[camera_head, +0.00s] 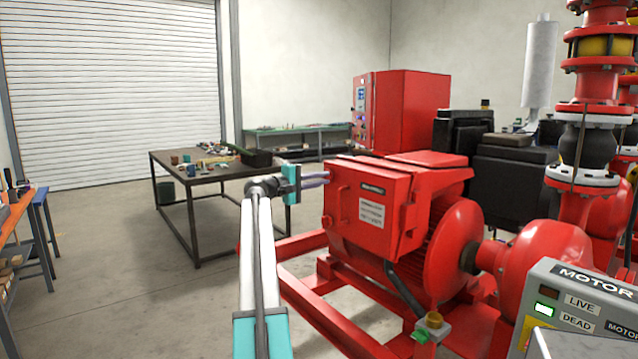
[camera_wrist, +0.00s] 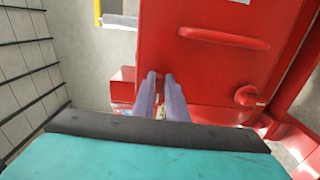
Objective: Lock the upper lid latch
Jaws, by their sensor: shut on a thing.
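The red terminal box (camera_head: 372,200) sits on top of the red motor, with a label plate on its front. In the wrist view its lid face (camera_wrist: 205,75) fills the upper right, with a raised handle (camera_wrist: 222,38). A rounded red latch (camera_wrist: 248,95) shows lower right there; in the head view this lower latch (camera_head: 327,222) is below the handle. My gripper (camera_head: 326,180) is at the box's upper left edge, where the upper latch would be. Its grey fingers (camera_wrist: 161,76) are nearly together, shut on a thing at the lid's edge. The fingers hide the upper latch, so its position cannot be told.
A dark worktable (camera_head: 205,165) with small items stands behind my arm. The red skid frame (camera_head: 330,318) runs below the motor. A motor isolator box (camera_head: 570,300) stands at front right.

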